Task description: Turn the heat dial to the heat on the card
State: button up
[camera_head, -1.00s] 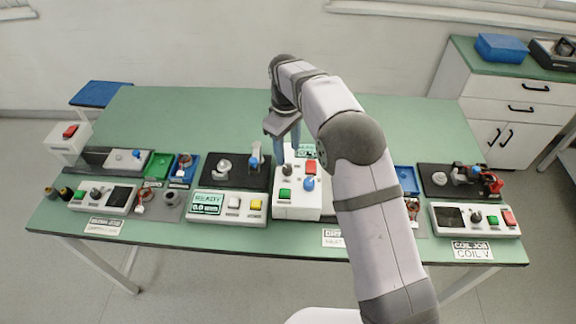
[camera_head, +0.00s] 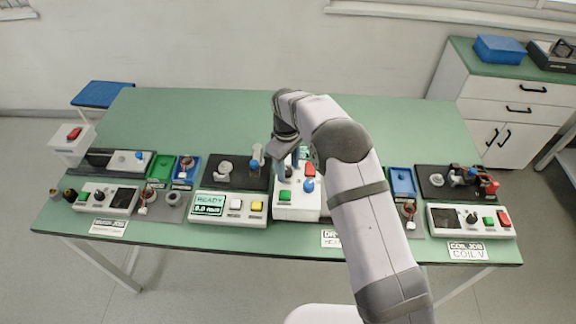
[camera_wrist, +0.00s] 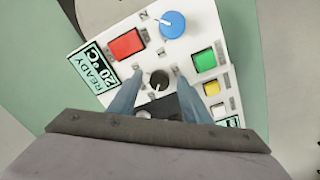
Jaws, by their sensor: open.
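The white control box (camera_head: 296,209) stands near the table's front middle. In the wrist view, it (camera_wrist: 215,45) carries a black dial (camera_wrist: 159,79) with a pale pointer line, a blue knob (camera_wrist: 172,25), a red button (camera_wrist: 126,45) and a green button (camera_wrist: 205,60). Its display (camera_wrist: 94,68) reads READY, 20 °C. My gripper (camera_wrist: 157,84) is open, with its fingers on either side of the black dial; contact cannot be told. In the head view, my gripper (camera_head: 287,168) is low over the box. A card (camera_head: 331,239) at the table's front edge is partly hidden by my arm; its heat is unreadable.
Left of the box is a unit with a READY display (camera_head: 209,204) and a black plate (camera_head: 222,175) bearing a fixture. To the right are a blue tray (camera_head: 402,184) and another control box (camera_head: 470,220). The back of the table is clear.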

jog(key=shift+c, duration=0.2)
jog(key=c, duration=1)
jog(key=shift+m, duration=0.3)
jog(key=m+b, duration=0.1)
jog(key=m, duration=0.3)
jog(key=shift+a, duration=0.1)
jog(key=shift+m, duration=2)
jog(key=shift+w, duration=0.1)
jog(key=o, duration=1)
